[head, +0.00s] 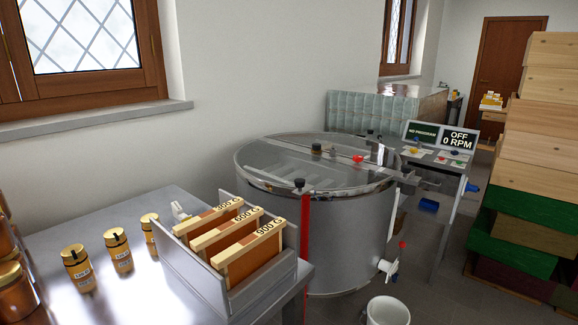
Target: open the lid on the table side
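A large steel drum (345,235) stands just right of the metal table (105,240). A clear lid (280,160) lies flat over its top on the table side, and frame-like parts show faintly through it. A bar crosses the top, with a dark knob (316,148) and a red piece (358,158) on it. Another black knob (299,184) shows at the drum's near rim, above a red upright post (306,245). I cannot tell whether this knob belongs to the lid. My gripper is not in view.
On the table, a grey holder (225,285) with three labelled frames stands near the drum, beside several honey jars (117,250). A white bucket (388,311) stands below the drum's tap (387,266). A control desk (440,160) reads "OFF 0 RPM". Stacked wooden boxes (530,160) fill the right.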

